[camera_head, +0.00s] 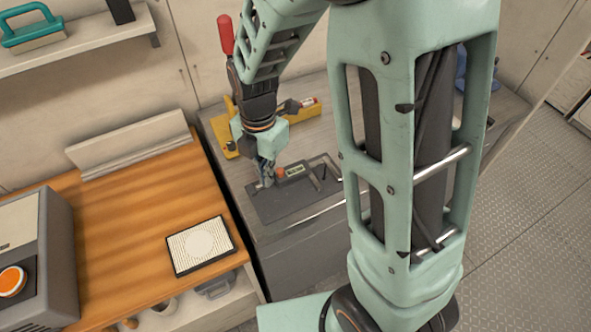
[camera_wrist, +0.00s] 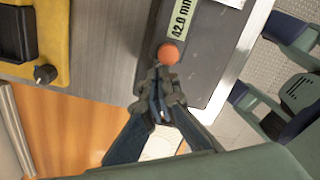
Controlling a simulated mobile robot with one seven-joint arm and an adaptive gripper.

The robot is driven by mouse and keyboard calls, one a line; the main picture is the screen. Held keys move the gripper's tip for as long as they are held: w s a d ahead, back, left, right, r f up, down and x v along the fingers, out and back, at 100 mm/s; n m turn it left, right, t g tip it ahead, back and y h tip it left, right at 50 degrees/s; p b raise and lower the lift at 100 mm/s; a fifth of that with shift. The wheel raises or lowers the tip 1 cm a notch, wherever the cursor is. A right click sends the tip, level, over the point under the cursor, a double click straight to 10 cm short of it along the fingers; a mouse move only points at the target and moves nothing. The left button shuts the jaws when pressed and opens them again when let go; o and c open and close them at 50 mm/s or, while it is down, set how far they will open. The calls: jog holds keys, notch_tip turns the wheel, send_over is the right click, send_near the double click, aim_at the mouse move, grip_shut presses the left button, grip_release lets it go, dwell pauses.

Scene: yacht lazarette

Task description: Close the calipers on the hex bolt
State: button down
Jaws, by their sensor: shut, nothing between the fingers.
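The calipers lie on a dark mat (camera_head: 262,206) on the grey bench. Their green display (camera_head: 295,170) also shows in the wrist view (camera_wrist: 182,20), where it reads 42.0 mm. An orange-red round knob (camera_wrist: 168,54) sits beside the display; it also shows in the head view (camera_head: 280,173). My gripper (camera_wrist: 160,97) is shut and empty. In the wrist view its fingertips appear just below the knob; I cannot tell whether they touch it. In the head view my gripper (camera_head: 265,179) is just left of the knob. I cannot make out the hex bolt.
A yellow tool (camera_head: 300,113) lies on the bench behind the mat; a yellow part with a black knob (camera_wrist: 45,75) shows in the wrist view. A wooden counter (camera_head: 130,215) on the left holds a framed white panel (camera_head: 200,245) and a grey box (camera_head: 45,250).

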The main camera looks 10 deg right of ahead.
aim_at(280, 170)
jog(key=shift+w+d, duration=0.3)
jog(key=shift+d, duration=0.6)
jog(key=shift+w+d, duration=0.25)
jog(key=shift+d, duration=0.6)
dwell(0.8)
jog(key=shift+a, duration=0.1)
dwell(0.4)
jog(key=shift+s+a, duration=0.35)
jog(key=shift+a, duration=0.55)
notch_tip(280, 170, up, 8)
jog(key=p, duration=0.5)
jog(key=shift+p, duration=0.35)
